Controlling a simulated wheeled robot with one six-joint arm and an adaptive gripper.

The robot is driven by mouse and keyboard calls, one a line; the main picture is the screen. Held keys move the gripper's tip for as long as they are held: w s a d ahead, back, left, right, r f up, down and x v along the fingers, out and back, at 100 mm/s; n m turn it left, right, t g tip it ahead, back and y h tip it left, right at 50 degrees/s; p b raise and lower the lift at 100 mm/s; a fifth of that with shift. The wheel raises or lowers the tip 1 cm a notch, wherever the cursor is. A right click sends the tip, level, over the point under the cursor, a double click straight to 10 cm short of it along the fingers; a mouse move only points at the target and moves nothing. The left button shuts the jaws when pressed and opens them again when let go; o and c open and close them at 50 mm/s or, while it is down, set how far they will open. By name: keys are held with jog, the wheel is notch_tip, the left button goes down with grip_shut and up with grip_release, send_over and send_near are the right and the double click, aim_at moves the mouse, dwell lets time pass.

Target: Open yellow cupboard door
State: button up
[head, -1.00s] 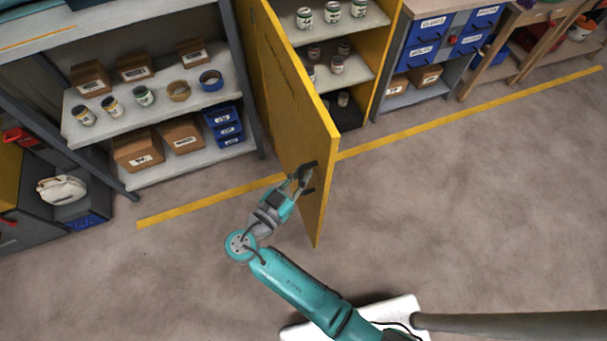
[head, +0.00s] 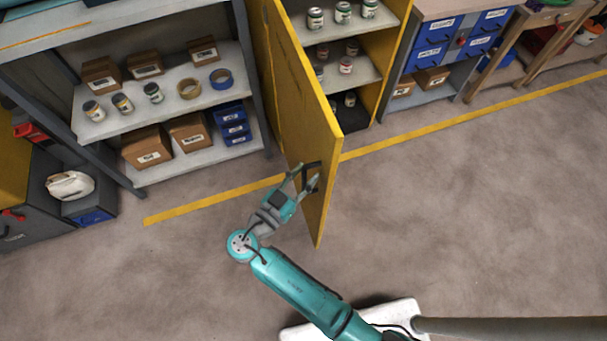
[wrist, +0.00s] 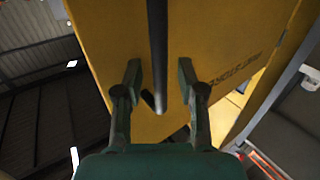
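The yellow cupboard door (head: 298,120) stands swung wide out from the yellow cupboard (head: 396,60), and the shelves inside are visible. My gripper (head: 304,179) is at the door's handle, near its free end. In the wrist view, my gripper (wrist: 159,76) has its two fingers spread apart. The dark handle bar (wrist: 157,45) runs between them with a gap on each side. The door's yellow face (wrist: 215,40) lies behind the bar. Nothing is gripped.
Jars (head: 343,12) stand on the cupboard shelves. A grey shelf unit (head: 190,170) with boxes, jars and tape rolls is left of the door. A blue-drawer bench (head: 432,52) is to the right. The floor (head: 450,220) in front is clear, with a yellow line (head: 450,122).

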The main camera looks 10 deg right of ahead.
jog(key=v, duration=1.2)
dwell(0.5)
